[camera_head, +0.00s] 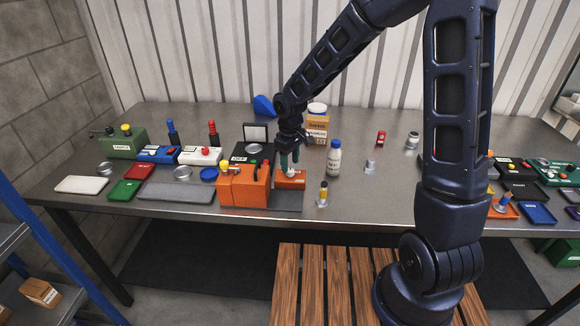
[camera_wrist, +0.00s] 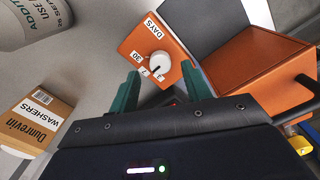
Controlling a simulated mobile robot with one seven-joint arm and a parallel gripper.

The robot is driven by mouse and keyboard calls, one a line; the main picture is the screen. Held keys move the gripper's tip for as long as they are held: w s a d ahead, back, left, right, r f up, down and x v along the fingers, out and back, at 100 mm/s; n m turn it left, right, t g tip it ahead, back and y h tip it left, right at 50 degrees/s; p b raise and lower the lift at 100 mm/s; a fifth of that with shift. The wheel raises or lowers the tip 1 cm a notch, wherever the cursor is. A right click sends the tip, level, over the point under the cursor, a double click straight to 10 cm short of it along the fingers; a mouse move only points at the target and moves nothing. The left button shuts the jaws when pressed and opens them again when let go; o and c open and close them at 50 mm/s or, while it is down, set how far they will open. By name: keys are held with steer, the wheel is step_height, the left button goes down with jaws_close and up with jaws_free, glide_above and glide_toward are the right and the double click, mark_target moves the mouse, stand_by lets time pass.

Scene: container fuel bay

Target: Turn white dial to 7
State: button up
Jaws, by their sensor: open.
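The white dial (camera_wrist: 160,62) sits on the top face of a small orange box (camera_wrist: 140,40), with labels reading DAYS, 30 and 7 around it and another small label partly legible. I cannot tell which label the dial points at. In the head view the orange box (camera_head: 291,181) stands near the table's front edge, right of a larger orange box. My gripper (camera_wrist: 160,72) is open, its two green fingertips on either side of the dial's near edge. In the head view my gripper (camera_head: 289,160) points down just above the dial. Contact with the dial cannot be told.
A larger orange box (camera_head: 240,192) with a black handle stands close on the left. A white bottle (camera_head: 334,158) and a cardboard washers box (camera_head: 317,131) stand behind to the right.

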mark_target(291, 170)
step_height(291, 170, up, 8)
stand_by(0.4)
steer(key=shift+r, duration=0.1)
steer(key=s+d+r+m+t, duration=0.1)
steer(key=d+r+m, duration=0.3)
steer(key=d, duration=0.6)
steer(key=s+d+r+m+t, duration=0.1)
steer(key=s+d+r+m, duration=0.1)
steer(key=d+r, duration=0.6)
steer(key=s+d+r+m+t, duration=0.1)
steer(key=s+d+m, duration=0.2)
steer(key=s+d, duration=0.2)
steer(key=s+d+r+m+t, duration=0.1)
steer(key=s+d+m, duration=0.2)
steer(key=s+d, duration=0.3)
steer(key=d, duration=0.5)
steer(key=shift+s+d+t, duration=0.15)
steer(key=shift+d+t, duration=0.05)
steer(key=shift+t, duration=0.1)
